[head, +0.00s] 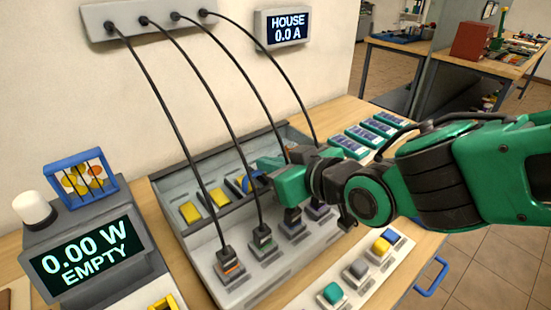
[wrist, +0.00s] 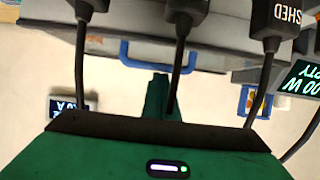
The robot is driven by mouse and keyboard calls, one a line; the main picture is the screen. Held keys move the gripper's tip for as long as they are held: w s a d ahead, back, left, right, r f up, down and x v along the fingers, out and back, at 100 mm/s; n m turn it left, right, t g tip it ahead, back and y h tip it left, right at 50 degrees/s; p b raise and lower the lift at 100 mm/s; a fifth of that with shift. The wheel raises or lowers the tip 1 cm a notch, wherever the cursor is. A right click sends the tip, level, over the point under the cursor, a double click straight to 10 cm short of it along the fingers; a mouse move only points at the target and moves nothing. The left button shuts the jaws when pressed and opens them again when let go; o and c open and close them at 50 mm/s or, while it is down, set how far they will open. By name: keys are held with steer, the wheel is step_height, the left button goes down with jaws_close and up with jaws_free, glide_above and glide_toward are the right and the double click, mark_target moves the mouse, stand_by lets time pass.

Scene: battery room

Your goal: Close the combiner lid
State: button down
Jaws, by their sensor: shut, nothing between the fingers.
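The combiner is a grey sloped box (head: 205,268) on the bench in the head view, with a row of cabled plugs along its front and yellow blocks in a recess behind. A raised grey panel (head: 208,160), seemingly its lid, stands along the back of the recess. The wrist view, upside down, shows a grey panel (wrist: 225,38) with a blue handle (wrist: 160,64) on its edge. My gripper (head: 254,176) is shut and empty among the cables, close to the handle; contact cannot be told. Its fingers also show in the wrist view (wrist: 160,82). My arm hides part of the box's right side.
Black cables (head: 180,110) run from a wall strip (head: 150,22) to the plugs and pass close around my gripper. A meter reading 0.00 W EMPTY (head: 88,262) stands left. Green modules (head: 370,135) lie behind right; a button strip (head: 350,275) lies in front.

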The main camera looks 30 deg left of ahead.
steer(key=f, duration=0.1)
steer(key=d+f, duration=0.1)
steer(key=f, duration=0.1)
steer(key=shift+s+d+f+h, duration=0.1)
steer(key=shift+s+d+h, duration=0.05)
steer(key=shift+s+h, duration=0.2)
steer(key=shift+w+r, duration=0.15)
steer(key=shift+r, duration=0.45)
step_height(320, 180, up, 6)
steer(key=d+f, duration=0.1)
steer(key=d, duration=0.1)
steer(key=s+d+f, duration=0.1)
steer(key=d+f, duration=0.1)
steer(key=s+d+f, duration=0.1)
steer(key=d, duration=0.1)
steer(key=shift+s+d+f, duration=0.15)
steer(key=shift+d+f, duration=0.05)
steer(key=shift+f, duration=0.1)
steer(key=shift+s+d+f, duration=0.25)
steer(key=shift+d+f, duration=0.1)
steer(key=shift+d, duration=0.25)
steer(key=shift+s, duration=0.15)
